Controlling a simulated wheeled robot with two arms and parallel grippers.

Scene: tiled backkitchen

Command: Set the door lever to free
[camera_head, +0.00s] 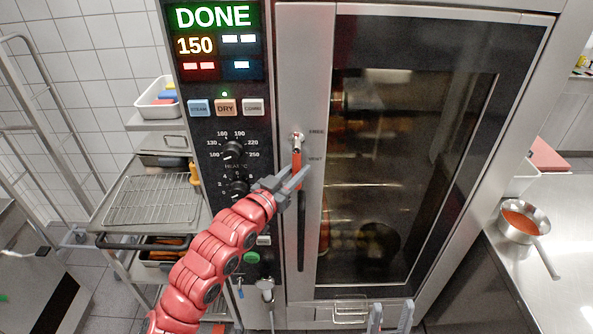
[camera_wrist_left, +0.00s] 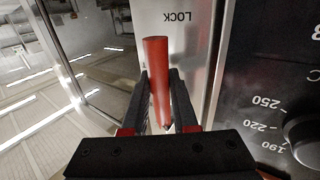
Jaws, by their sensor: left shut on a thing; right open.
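The door lever (camera_head: 297,160) is on the oven's steel door post, with a metal pivot at the top and a red grip hanging straight down. The label FREE is beside the pivot and VENT is below it. In the left wrist view the red grip (camera_wrist_left: 155,50) points at the word LOCK, which appears upside down. My left gripper (camera_head: 290,182) is shut on the red grip, with one finger on each side (camera_wrist_left: 160,82). My right gripper (camera_head: 391,314) is open and empty at the bottom edge, low in front of the oven.
The oven door's glass (camera_head: 390,160) is closed. The control panel reads DONE (camera_head: 213,17) and 150, with knobs left of the lever. A long dark handle (camera_head: 302,230) is below the lever. A rack cart (camera_head: 150,200) stands left; a steel counter with a saucepan (camera_head: 522,222) stands right.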

